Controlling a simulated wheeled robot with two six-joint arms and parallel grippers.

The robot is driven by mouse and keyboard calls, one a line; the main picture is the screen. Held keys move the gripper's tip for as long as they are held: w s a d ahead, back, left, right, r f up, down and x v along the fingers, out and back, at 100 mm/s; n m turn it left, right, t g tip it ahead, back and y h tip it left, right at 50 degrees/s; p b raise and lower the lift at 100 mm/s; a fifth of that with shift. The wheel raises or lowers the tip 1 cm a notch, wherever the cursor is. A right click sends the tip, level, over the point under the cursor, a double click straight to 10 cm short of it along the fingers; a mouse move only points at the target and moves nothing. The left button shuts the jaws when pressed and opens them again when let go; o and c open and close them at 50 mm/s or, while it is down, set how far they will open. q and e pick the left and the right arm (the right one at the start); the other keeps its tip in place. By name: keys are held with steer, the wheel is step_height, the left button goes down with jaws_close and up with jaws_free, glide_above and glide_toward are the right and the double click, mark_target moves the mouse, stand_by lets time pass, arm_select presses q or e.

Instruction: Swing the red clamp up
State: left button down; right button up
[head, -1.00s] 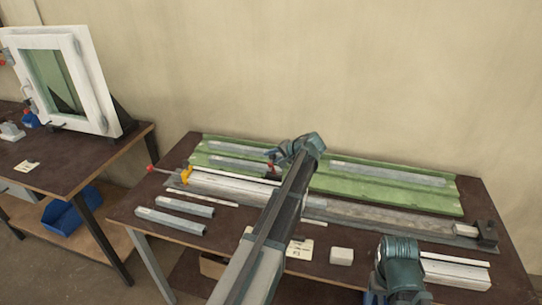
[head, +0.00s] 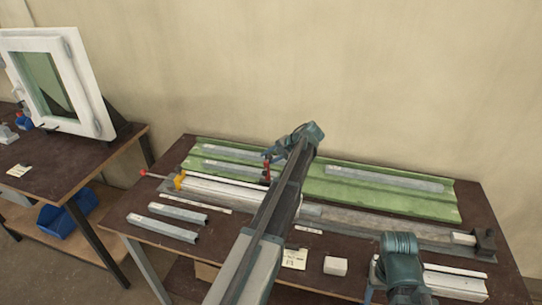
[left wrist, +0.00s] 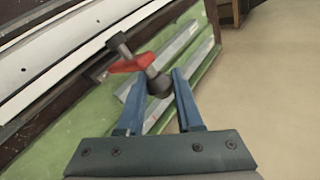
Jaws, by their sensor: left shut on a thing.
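The red clamp (head: 267,172) stands at the back edge of the long metal rail, near its left part, with its red arm upright. In the left wrist view the red clamp (left wrist: 133,64) has a red arm with a dark bolt and a black knob at its end. My left gripper (head: 266,158) is at the clamp's upper end. In the left wrist view the blue fingers of my left gripper (left wrist: 159,84) are on either side of the black knob, shut on it. My right arm shows at the lower right, but its gripper is out of sight.
A yellow clamp (head: 180,181) with a red-tipped rod sits at the rail's left end. A green panel (head: 400,203) with grey bars lies behind. Two grey profiles (head: 178,213) and a white block (head: 335,266) lie in front. A white window frame (head: 88,85) stands on the left bench.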

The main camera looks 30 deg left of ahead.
arm_select(q)
steer(key=shift+w+a+f+m+g, duration=0.1)
steer(key=shift+w+f+m+g, duration=0.1)
steer(key=shift+w+g, duration=0.25)
steer(key=shift+w+a+f+m+g, duration=0.1)
steer(key=shift+w+m+g, duration=0.15)
steer(key=shift+w, duration=0.25)
steer(key=shift+w+a+f+m+g+h+b, duration=0.1)
steer(key=shift+w+f+m+g+h+b, duration=0.15)
steer(key=shift+w+g+b, duration=0.2)
steer(key=shift+w+a+f+m+g+h+b, duration=0.1)
steer(key=shift+w+m+g+h+b, duration=0.15)
steer(key=shift+g, duration=0.3)
steer(key=shift+w, duration=0.1)
steer(key=c, duration=0.5)
jaws_free()
steer(key=shift+c, duration=0.2)
steer(key=p+v, duration=0.9)
steer(key=v, duration=0.4)
steer(key=shift+w+d+r+p, duration=0.15)
steer(key=shift+d+p, duration=0.2)
